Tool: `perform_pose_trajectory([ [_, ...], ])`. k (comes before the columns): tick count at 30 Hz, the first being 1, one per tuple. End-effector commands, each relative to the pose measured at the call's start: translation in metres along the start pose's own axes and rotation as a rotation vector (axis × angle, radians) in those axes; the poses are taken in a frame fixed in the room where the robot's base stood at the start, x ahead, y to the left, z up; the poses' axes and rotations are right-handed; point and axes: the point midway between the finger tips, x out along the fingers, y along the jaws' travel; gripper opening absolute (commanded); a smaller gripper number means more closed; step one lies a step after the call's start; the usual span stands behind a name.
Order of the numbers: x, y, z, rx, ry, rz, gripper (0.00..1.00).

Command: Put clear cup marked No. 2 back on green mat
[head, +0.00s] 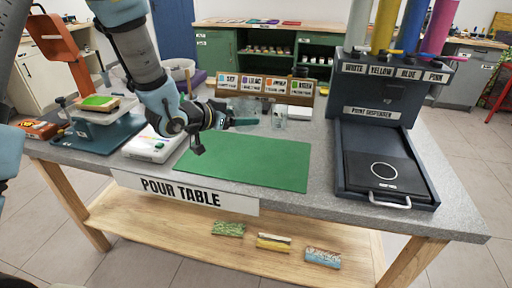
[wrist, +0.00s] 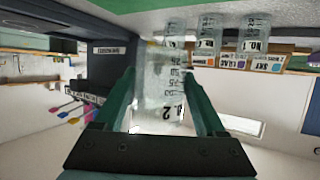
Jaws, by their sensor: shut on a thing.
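My gripper (wrist: 165,92) is shut on a clear cup (wrist: 158,85). Its printed 2 shows upside down in the wrist view, between the two green fingers. In the head view my gripper (head: 248,121) is over the back part of the table, beyond the far edge of the green mat (head: 245,162). The mat is flat and bare. Clear cups (head: 279,117) show faintly just right of the fingers in the head view; I cannot tell there which one is held.
Other clear cups (wrist: 208,40) stand beyond the held one in the wrist view. A wooden rack with labelled cards (head: 265,84) is behind. A dark paint dispenser (head: 383,130) stands at right, a white scale (head: 154,143) left of the mat.

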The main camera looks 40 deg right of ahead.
Motion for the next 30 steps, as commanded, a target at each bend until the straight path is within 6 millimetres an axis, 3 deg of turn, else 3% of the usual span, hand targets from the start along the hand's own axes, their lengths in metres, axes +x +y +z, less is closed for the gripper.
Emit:
perform_pose_trajectory([
  [9, 0.017, 0.000, 0.043, -0.003, -0.004, 0.000, 0.16],
  [24, 0.036, 0.000, 0.087, -0.002, -0.001, -0.001, 0.16],
  [30, 0.037, 0.000, 0.091, 0.000, 0.000, -0.001, 0.16],
])
